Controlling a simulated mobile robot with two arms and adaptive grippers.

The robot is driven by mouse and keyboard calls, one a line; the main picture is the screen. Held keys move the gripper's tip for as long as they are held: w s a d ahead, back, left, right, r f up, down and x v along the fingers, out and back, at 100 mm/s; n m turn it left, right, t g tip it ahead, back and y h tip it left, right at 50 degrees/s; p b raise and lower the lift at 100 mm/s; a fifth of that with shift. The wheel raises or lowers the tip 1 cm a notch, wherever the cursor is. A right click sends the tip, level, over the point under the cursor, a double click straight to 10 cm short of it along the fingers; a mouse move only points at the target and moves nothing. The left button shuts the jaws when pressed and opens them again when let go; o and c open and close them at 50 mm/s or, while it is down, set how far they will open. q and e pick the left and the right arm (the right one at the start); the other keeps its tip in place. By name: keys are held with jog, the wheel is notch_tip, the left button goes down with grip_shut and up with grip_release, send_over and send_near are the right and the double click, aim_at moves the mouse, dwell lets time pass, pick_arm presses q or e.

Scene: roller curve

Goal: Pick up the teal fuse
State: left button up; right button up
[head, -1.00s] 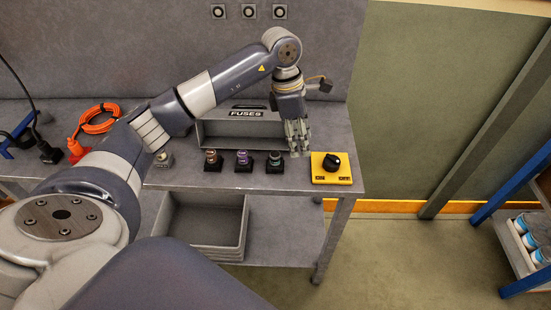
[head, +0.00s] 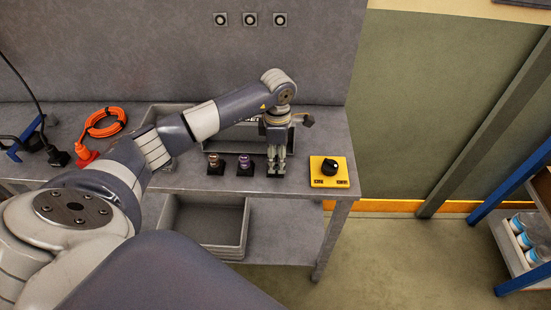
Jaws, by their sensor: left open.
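My left gripper (head: 276,166) is open and points down at the spot on the bench where the teal fuse stood a second ago, right of the purple fuse (head: 244,161). Its fingers cover that spot, so the teal fuse itself is hidden. I cannot tell whether the fingers are around it or in front of it. A brown fuse (head: 214,160) stands upright in a black holder left of the purple one. My right gripper is not in view.
A yellow box with a black knob (head: 329,171) sits close to the right of the gripper. The grey fuse bin is behind, partly covered by my arm. An orange cable (head: 106,122) lies at the left. A grey tray (head: 208,243) sits on the shelf below.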

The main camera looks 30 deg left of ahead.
pick_arm(q)
jog(key=shift+f, duration=0.75)
grip_shut()
jog(key=shift+r, duration=0.1)
